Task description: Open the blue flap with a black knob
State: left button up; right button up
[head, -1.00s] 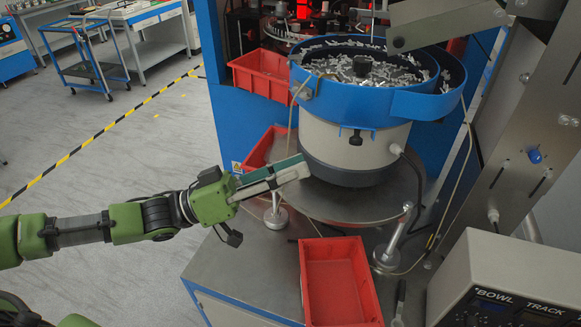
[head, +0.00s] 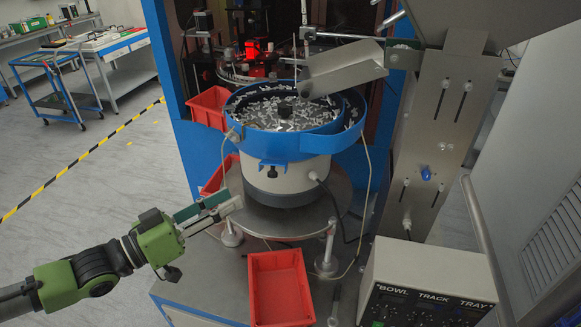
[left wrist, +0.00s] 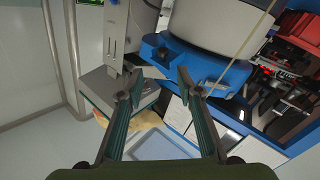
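The blue bowl feeder (head: 235,127) stands on a round metal plate on the machine. A small blue flap-like piece (head: 270,161) is on its front, below the blue rim, with a black knob (head: 272,173) under it. My left gripper (head: 234,202) is left of the bowl's grey base, lower than the knob and apart from it. In the left wrist view its two fingers (left wrist: 160,82) stand apart with nothing between them. The blue bowl rim (left wrist: 220,73) shows upside down beyond the fingertips. Whether the flap is open I cannot tell. My right gripper is out of view.
A red bin (head: 280,290) stands in front of the bowl, and another red bin (head: 208,107) is behind left. A control box (head: 425,285) is at lower right. A metal chute (head: 345,68) hangs over the bowl.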

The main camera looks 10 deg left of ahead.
pick_arm(q)
send_near(273, 172)
jog(key=shift+x, duration=0.85)
jog(key=x, duration=0.2)
jog(key=p+x, duration=0.1)
jog(key=x, duration=0.5)
jog(key=shift+a+f, duration=0.1)
jog(key=shift+f, duration=0.25)
jog(key=shift+w+f, duration=0.1)
jog(key=shift+w, duration=0.15)
jog(key=shift+d, duration=0.25)
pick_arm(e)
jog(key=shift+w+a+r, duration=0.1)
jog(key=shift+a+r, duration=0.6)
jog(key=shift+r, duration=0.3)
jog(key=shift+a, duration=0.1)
